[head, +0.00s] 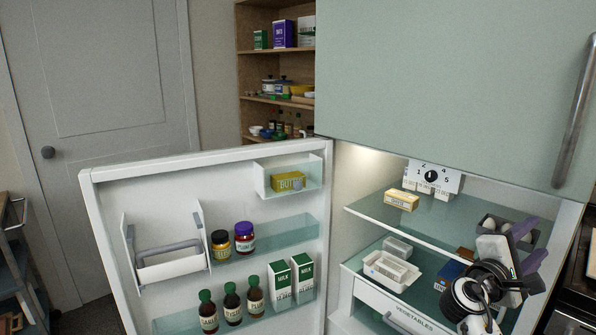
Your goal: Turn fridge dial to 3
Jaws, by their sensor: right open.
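The fridge dial (431,177) is a small black knob on a white panel (452,181) at the top of the open fridge compartment. The numbers 1, 2, 4 and 5 show around it; the 3 is not visible at the panel's top edge. The knob's mark is too small to read surely. My right gripper (534,243) is at the lower right, in front of the fridge shelves, below and to the right of the dial. Its two purple-grey fingers are apart, empty and clear of the dial. My left gripper is out of view.
The fridge door (92,210) stands open to the left, with bottles, jars and cartons on its shelves. A yellow packet (401,200) lies on the glass top shelf (450,222) below the dial. The closed upper door (450,90) overhangs the compartment.

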